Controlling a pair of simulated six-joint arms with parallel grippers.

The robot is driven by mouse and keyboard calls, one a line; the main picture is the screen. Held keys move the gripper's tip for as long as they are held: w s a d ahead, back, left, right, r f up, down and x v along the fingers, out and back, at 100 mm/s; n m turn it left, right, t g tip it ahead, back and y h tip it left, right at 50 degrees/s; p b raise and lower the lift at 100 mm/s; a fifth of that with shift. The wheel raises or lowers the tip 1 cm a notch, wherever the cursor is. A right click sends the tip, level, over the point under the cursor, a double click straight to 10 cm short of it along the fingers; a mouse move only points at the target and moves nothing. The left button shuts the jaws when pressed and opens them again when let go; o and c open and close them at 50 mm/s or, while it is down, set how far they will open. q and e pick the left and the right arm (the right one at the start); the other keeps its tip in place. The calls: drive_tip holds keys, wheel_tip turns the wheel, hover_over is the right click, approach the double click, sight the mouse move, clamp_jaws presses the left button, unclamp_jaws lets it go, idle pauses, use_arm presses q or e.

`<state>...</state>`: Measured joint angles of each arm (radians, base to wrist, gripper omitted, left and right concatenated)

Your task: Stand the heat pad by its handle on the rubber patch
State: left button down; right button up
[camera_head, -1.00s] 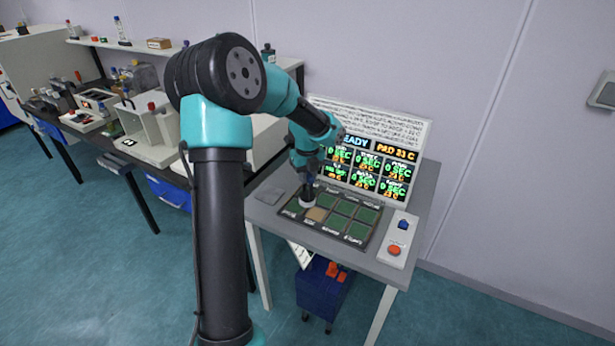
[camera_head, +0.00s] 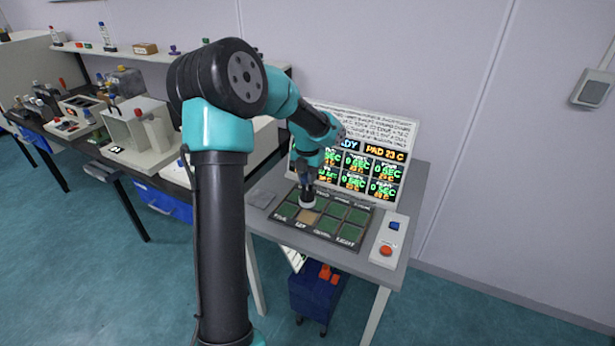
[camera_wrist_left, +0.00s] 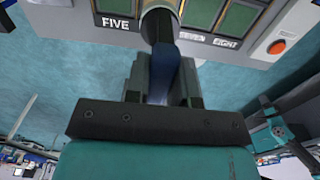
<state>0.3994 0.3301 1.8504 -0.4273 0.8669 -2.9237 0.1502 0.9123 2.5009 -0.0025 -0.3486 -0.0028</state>
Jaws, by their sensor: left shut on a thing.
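My left gripper (camera_head: 306,184) is shut on the heat pad's blue handle (camera_wrist_left: 160,75), which shows between the fingers in the left wrist view. The heat pad (camera_head: 307,204) shows as a small pale round end below the gripper, over the patch board. A dark round part continues beyond the handle in the wrist view. The board (camera_head: 324,244) carries several green patches and one tan patch (camera_head: 308,217). The pad's pale end appears just behind the tan patch; I cannot tell whether it touches the board. I cannot tell which patch is the rubber one.
A screen panel (camera_head: 362,130) with timers and "PAD 23 C" stands behind the board. A control box with a red button (camera_head: 386,251) sits on the right of the table. A blue cart (camera_head: 316,292) stands below.

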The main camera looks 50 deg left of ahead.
sight(308, 195)
idle(0.4)
use_arm(q)
drive_tip(key=shift+f, duration=2.75)
drive_tip(key=shift+f, duration=0.7)
drive_tip(key=c, duration=0.9)
unclamp_jaws()
drive_tip(key=shift+f, duration=0.1)
wheel_tip(308, 195, up, 18)
drive_tip(key=shift+f, duration=0.2)
